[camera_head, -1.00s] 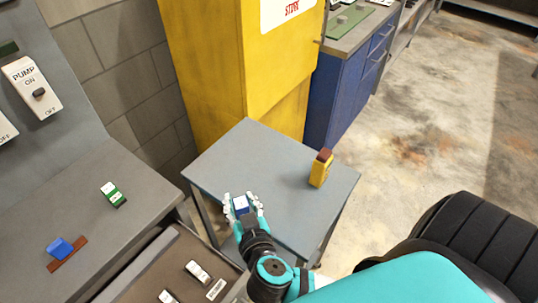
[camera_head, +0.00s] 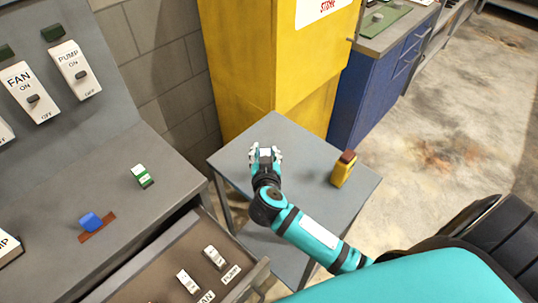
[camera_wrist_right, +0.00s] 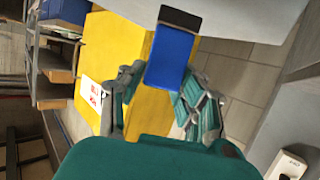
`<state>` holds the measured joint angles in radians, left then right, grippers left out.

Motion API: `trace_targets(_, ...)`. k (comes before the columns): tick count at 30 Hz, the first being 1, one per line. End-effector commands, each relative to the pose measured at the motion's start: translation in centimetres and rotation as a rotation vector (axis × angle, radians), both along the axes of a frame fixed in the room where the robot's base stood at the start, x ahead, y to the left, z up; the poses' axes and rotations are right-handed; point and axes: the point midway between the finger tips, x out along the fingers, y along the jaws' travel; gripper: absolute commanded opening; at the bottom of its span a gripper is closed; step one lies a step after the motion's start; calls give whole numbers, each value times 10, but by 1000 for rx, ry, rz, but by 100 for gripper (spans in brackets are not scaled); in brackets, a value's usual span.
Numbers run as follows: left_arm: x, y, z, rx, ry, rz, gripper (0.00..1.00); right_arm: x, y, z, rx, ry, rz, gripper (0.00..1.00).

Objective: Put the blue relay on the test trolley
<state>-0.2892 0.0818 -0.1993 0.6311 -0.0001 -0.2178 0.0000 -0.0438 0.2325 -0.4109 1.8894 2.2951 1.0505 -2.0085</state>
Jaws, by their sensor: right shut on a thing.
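My right gripper (camera_head: 265,155) is over the left back part of the grey test trolley (camera_head: 310,150). In the right wrist view its fingers (camera_wrist_right: 158,95) are shut on the blue relay (camera_wrist_right: 170,58), a blue block with a black end. In the head view the gripper mostly hides the relay, and only a small pale patch shows between the fingers. I cannot tell whether the relay touches the trolley top. My left gripper is not in view.
A yellow block with a brown top (camera_head: 343,169) stands on the trolley's right side. The yellow cabinet (camera_head: 260,70) rises behind the trolley. An open drawer (camera_head: 170,270) lies to the left, below a grey console with a green-and-white relay (camera_head: 142,176) and a blue piece (camera_head: 91,222).

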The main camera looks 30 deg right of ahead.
Motion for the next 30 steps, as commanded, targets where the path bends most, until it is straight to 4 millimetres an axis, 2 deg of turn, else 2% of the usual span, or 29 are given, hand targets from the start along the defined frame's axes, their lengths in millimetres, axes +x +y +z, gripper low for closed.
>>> trace_targets(3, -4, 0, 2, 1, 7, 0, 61, 7, -12, -1, 0, -1, 0, 1)
trace_targets(7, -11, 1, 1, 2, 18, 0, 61, 8, -15, -6, 0, 1, 0, 1)
trace_targets(15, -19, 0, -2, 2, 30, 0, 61, 8, -14, -38, 0, 2, 1, 1)
trace_targets(25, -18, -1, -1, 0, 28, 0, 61, 8, -14, -39, 1, 1, 1, 1)
trace_targets(26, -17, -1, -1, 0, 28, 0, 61, 8, -14, -39, 2, 0, 1, 38)
trace_targets(30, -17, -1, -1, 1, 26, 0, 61, 8, -14, -39, 1, 1, 1, 56)
